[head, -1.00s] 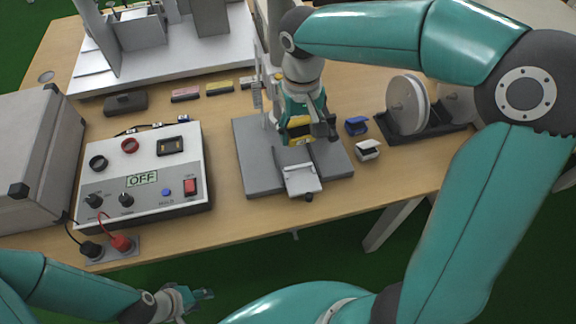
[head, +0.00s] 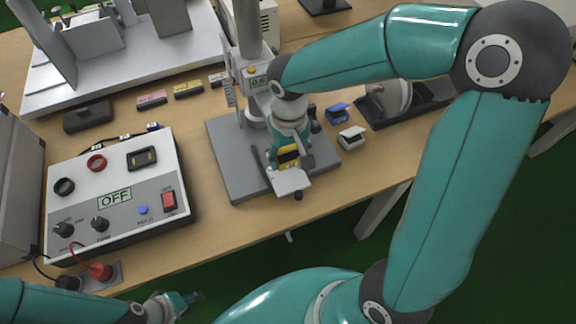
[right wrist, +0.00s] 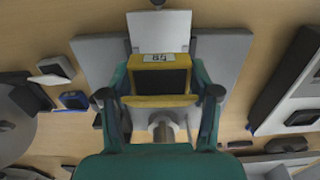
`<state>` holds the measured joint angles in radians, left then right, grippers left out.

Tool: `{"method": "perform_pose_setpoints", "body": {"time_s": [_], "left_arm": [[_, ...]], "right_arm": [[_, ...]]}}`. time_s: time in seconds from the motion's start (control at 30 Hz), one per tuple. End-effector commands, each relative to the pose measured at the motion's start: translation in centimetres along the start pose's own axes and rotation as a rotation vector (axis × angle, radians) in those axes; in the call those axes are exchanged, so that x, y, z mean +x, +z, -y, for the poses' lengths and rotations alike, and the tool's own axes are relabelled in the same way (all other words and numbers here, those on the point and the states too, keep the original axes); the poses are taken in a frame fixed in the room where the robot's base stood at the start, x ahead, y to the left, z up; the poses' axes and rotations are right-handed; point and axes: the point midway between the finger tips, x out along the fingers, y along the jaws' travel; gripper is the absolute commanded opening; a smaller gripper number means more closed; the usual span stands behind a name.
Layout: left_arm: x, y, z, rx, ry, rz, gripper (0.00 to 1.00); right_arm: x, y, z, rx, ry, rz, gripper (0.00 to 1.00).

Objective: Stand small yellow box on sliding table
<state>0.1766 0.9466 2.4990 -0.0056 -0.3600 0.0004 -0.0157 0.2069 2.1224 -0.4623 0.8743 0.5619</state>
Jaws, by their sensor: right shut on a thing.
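My right gripper (head: 289,163) is shut on the small yellow box (right wrist: 160,101). In the right wrist view, the box sits between its two fingers, with a dark window and a white label facing the camera. In the head view, the yellow box (head: 288,154) is partly covered by the gripper. The sliding table (head: 290,183) is a small pale plate at the front of the grey test stand. It also shows just beyond the box in the right wrist view (right wrist: 158,28). Whether the box touches it is unclear. My left gripper (head: 180,303) is low, off the table; its jaw state is unclear.
The grey test stand base (head: 228,160) lies under my right gripper, with its column behind. A control box (head: 115,195) reading OFF stands left. Blue (head: 338,113) and white (head: 351,138) small blocks and a spool (head: 391,100) stand right.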

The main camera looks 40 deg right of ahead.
Motion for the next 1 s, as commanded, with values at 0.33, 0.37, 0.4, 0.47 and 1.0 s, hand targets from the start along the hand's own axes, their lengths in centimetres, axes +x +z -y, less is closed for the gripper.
{"method": "perform_pose_setpoints", "body": {"time_s": [0.33, 0.37, 0.4, 0.47, 1.0], "left_arm": [[0.3, 0.0, 0.1, 0.0, 0.0, 0.0, 0.4], [0.3, 0.0, 0.1, 0.0, 0.0, 0.0, 0.4], [0.3, 0.0, 0.1, 0.0, 0.0, 0.0, 0.4], [0.3, 0.0, 0.1, 0.0, 0.0, 0.0, 0.4], [1.2, 0.0, 0.4, 0.0, 0.0, 0.0, 0.4]], "right_arm": [[3.6, 0.0, 0.0, -0.001, 0.002, 0.003, 0.27], [4.0, 0.0, 0.0, 0.0, 0.002, 0.004, 0.27], [4.5, 0.0, 0.0, -0.001, 0.001, 0.003, 0.27], [4.9, 0.0, 0.0, -0.002, 0.001, 0.002, 0.27], [5.8, -0.1, 0.1, -0.002, 0.0, -0.001, 0.27]]}}
